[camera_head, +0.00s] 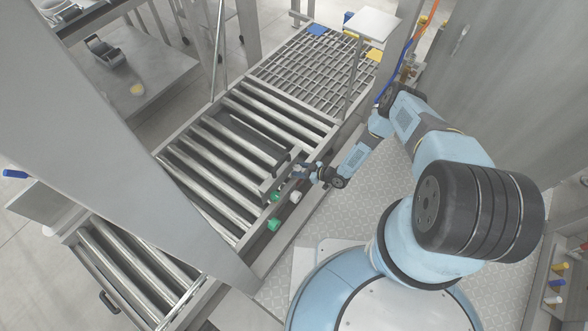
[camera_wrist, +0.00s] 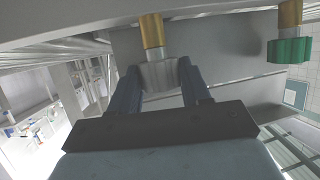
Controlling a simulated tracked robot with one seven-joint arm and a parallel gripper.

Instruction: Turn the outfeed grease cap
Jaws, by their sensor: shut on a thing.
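In the wrist view, my gripper (camera_wrist: 158,88) has its two dark fingers on either side of a pale grey cap (camera_wrist: 160,76), shut on it. The cap sits on the end of a brass stem (camera_wrist: 152,32). No marking shows that names it as the outfeed grease cap. In the head view, my gripper (camera_head: 302,172) is at the conveyor's side rail; its fingertips are too small there to show the grip. A green cap (camera_wrist: 289,50) on another brass stem stands apart to the right in the wrist view. The head view shows a green cap (camera_head: 273,224) nearer along the rail.
A roller conveyor (camera_head: 215,160) lies left of my arm, with a grating (camera_head: 318,70) beyond it. A small white panel on a post (camera_head: 372,24) stands at the back. A white round part (camera_head: 295,197) is beside the rail. Tread-plate floor (camera_head: 350,215) lies under my arm.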

